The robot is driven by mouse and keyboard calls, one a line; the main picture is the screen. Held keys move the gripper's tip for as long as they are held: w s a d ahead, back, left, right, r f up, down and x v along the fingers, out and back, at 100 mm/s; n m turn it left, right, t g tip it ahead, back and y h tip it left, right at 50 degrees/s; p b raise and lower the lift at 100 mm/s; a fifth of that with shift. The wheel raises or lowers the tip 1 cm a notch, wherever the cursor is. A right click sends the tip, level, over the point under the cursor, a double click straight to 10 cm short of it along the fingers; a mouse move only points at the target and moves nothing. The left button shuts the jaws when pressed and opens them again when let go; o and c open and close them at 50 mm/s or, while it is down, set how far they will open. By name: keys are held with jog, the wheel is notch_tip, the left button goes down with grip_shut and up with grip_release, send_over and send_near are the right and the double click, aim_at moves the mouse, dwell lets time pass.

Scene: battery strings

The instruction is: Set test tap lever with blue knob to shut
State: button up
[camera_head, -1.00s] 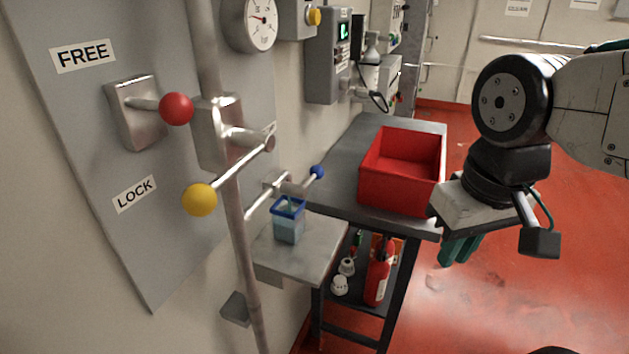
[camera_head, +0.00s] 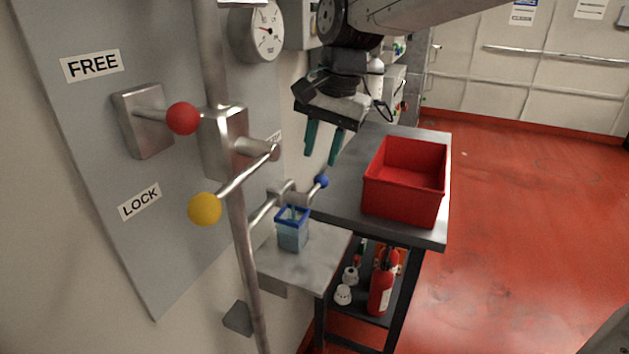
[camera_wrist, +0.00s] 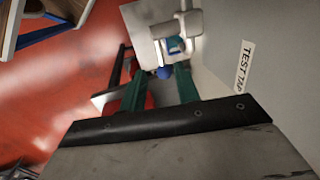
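The test tap lever's blue knob (camera_head: 321,181) sits at the end of a short metal lever, on the tap (camera_head: 284,192) that comes off the vertical pipe. The knob also shows in the wrist view (camera_wrist: 164,73), close to the line between my fingertips. My gripper (camera_head: 321,160) points down above the knob, with its two green fingers apart and nothing between them. In the wrist view my gripper (camera_wrist: 158,84) has one finger on each side of the knob's position, and I cannot tell the remaining height. A "TEST TAP" label (camera_wrist: 243,67) is on the grey panel.
A clear blue-rimmed cup (camera_head: 292,230) stands under the tap on a small shelf (camera_head: 325,258). A red bin (camera_head: 402,205) stands on the bench to the right. A yellow-knobbed lever (camera_head: 204,209) and a red-knobbed lever (camera_head: 183,118) are to the left. Open floor lies right.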

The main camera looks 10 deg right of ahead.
aim_at(313, 190)
jog(key=f, duration=0.5)
jog(key=a+f, duration=0.1)
jog(key=f, duration=0.1)
jog(key=shift+w+a+f, duration=0.1)
jog(key=shift+w+f, duration=0.15)
jog(key=shift+w, duration=0.15)
grip_shut()
